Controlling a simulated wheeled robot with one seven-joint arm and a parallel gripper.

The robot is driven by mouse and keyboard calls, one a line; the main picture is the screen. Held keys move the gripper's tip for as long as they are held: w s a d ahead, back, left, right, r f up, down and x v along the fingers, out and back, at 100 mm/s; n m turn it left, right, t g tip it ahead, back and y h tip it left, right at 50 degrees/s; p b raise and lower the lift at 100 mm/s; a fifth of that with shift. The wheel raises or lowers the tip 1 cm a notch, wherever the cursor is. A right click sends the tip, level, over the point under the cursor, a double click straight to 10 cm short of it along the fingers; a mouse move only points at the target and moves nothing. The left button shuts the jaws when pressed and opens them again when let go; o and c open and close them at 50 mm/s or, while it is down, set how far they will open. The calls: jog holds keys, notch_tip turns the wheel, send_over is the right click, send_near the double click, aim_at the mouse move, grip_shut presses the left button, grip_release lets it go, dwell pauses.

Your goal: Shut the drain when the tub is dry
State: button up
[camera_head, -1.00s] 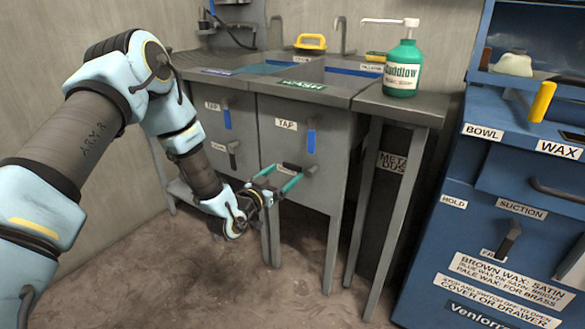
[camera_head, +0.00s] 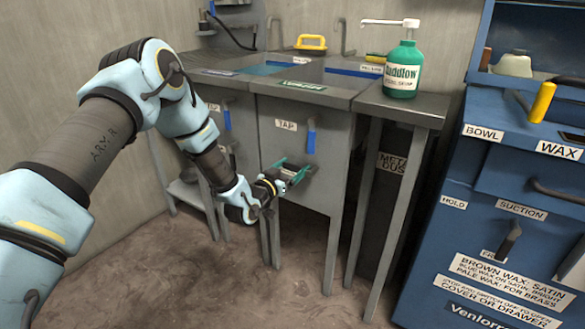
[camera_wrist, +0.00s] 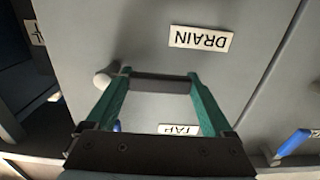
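The right tub (camera_head: 322,113) has a front panel with a blue tap lever (camera_head: 311,137) and a dark drain lever (camera_wrist: 160,84). In the head view my gripper partly hides the lever. The tub's inside shows blue, and I cannot tell whether it is dry.
A left tub (camera_head: 225,82) with its own blue tap lever (camera_head: 227,116) adjoins. A green soap bottle (camera_head: 402,70) stands on the side table (camera_head: 408,107). The blue cabinet (camera_head: 500,200) is at right.

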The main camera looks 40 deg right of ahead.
aim_at(315, 185)
grip_shut()
dwell(0.3)
jog(key=shift+f, duration=0.15)
jog(key=f+n+b, duration=0.2)
jog(key=n, duration=0.1)
jog(key=s+f+n+b, duration=0.1)
jog(key=n, duration=0.2)
jog(key=s+f+n+b, duration=0.1)
jog(key=n+b, duration=0.1)
jog(key=n, duration=0.2)
jog(key=s+f+n+b, duration=0.1)
jog(key=n+b, duration=0.1)
jog(key=n, duration=0.1)
jog(key=shift+s+d+f, duration=0.15)
jog(key=shift+d+f, duration=0.2)
jog(key=shift+d, duration=0.05)
jog(key=n, duration=0.1)
jog(key=s+n, duration=0.1)
jog(key=shift+s+d+f+n+b, duration=0.1)
jog(key=shift+d+f+n+b, duration=0.1)
jog(key=shift+n+b, duration=0.2)
jog(key=shift+s+d+n, duration=0.15)
jog(key=shift+s+n, duration=0.4)
jog(key=shift+n, duration=0.55)
